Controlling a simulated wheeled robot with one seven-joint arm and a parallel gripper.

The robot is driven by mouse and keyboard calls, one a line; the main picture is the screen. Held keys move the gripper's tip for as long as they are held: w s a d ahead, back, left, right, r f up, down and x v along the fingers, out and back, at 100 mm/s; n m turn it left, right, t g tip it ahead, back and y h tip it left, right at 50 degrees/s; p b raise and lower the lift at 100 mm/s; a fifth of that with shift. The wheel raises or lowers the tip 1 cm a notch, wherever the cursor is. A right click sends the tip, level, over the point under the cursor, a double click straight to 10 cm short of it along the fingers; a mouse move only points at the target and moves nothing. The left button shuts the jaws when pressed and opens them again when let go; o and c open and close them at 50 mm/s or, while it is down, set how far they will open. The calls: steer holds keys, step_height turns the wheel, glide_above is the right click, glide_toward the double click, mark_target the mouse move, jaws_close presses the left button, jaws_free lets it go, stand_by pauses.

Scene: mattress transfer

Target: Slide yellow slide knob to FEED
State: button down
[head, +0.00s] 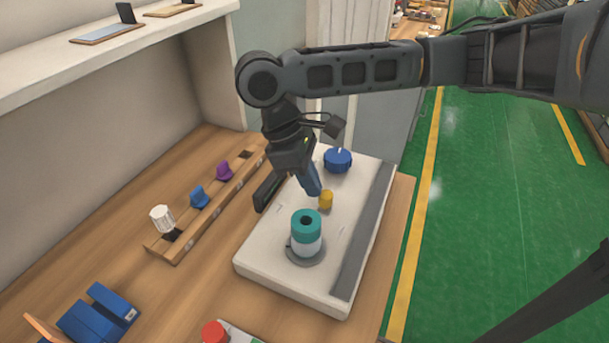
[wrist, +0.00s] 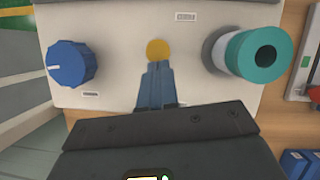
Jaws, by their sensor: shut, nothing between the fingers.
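The yellow slide knob (head: 326,199) stands on a white panel box (head: 262,264) between a blue dial and a teal-topped cylinder. In the wrist view the yellow knob (wrist: 158,49) lies just beyond my fingertips. My gripper (head: 314,190) is shut and empty, its blue fingers pointing down beside the knob. The fingers also show in the wrist view (wrist: 158,68), their tips at the knob's near edge. I cannot tell whether they touch it. A small label (wrist: 185,16) shows on the panel, but its text is too small to read.
The blue dial (head: 338,160) and the teal-topped cylinder (head: 306,236) stand on the panel on either side of the knob. A wooden rack (head: 178,250) with coloured pieces lies to the left. A red button (head: 214,332) is at the front. Green floor (head: 480,180) lies to the right.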

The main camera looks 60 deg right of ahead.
mark_target(289, 204)
steer(key=w+p, duration=0.1)
steer(key=w, duration=0.1)
steer(key=w+a, duration=0.1)
steer(key=w, duration=0.1)
steer(key=shift+w+a+r+p, duration=0.1)
steer(key=shift+w+r+p, duration=0.05)
steer(key=shift+p, duration=0.25)
steer(key=b+v, duration=0.1)
steer(key=v, duration=0.8)
steer(key=shift+r, duration=0.3)
